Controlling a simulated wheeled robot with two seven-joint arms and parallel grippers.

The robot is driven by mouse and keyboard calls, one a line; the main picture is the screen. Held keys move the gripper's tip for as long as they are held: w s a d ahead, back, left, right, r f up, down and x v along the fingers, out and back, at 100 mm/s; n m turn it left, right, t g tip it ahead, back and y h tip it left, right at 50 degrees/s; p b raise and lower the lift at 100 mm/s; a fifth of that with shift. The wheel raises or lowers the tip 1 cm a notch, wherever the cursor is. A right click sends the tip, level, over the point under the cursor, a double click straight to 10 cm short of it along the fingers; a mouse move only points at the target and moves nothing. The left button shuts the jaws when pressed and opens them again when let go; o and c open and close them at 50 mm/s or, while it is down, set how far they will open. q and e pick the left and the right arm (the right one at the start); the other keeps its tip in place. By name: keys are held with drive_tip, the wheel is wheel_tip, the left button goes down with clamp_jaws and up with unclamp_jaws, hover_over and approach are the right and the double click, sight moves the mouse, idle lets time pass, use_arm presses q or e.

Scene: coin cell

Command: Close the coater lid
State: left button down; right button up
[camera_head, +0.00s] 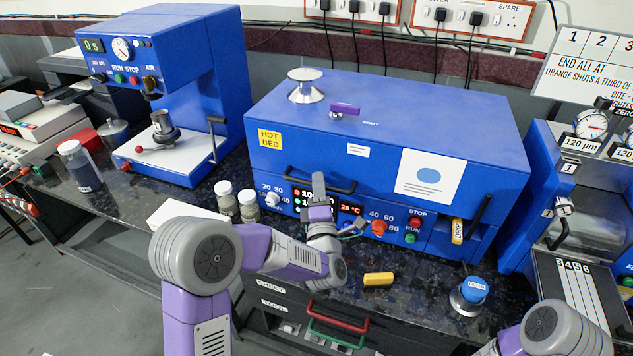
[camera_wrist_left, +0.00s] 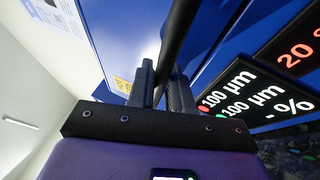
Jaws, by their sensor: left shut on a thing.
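The coater (camera_head: 440,130) is the large blue box in the middle of the head view, with its broad lid (camera_head: 385,97) lying over the top. It looks down; I cannot tell whether a thin gap remains at its front edge. A black bar handle (camera_head: 300,178) runs along the upper front. My left gripper (camera_head: 320,203) reaches up to this handle from the front. In the left wrist view, the fingers (camera_wrist_left: 163,85) stand on either side of the black handle bar (camera_wrist_left: 178,35) and are shut on it. My right arm shows at the lower right, but its gripper is out of view.
A blue press (camera_head: 215,75) stands at the left and another blue machine (camera_head: 590,190) at the right. Small jars (camera_head: 248,205) stand left of my left gripper. A yellow block (camera_head: 378,279) and a blue-topped filter (camera_head: 474,290) sit on the dark bench in front.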

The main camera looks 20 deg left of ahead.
use_arm(q)
drive_tip(key=shift+d+f+h, duration=0.1)
drive_tip(key=shift+f+h, duration=0.2)
drive_tip(key=shift+f, duration=0.25)
drive_tip(key=c, duration=1.4)
unclamp_jaws()
drive_tip(key=v, duration=0.7)
drive_tip(key=shift+s, duration=0.25)
drive_tip(key=shift+d+r, duration=0.1)
drive_tip(key=shift+r, duration=0.1)
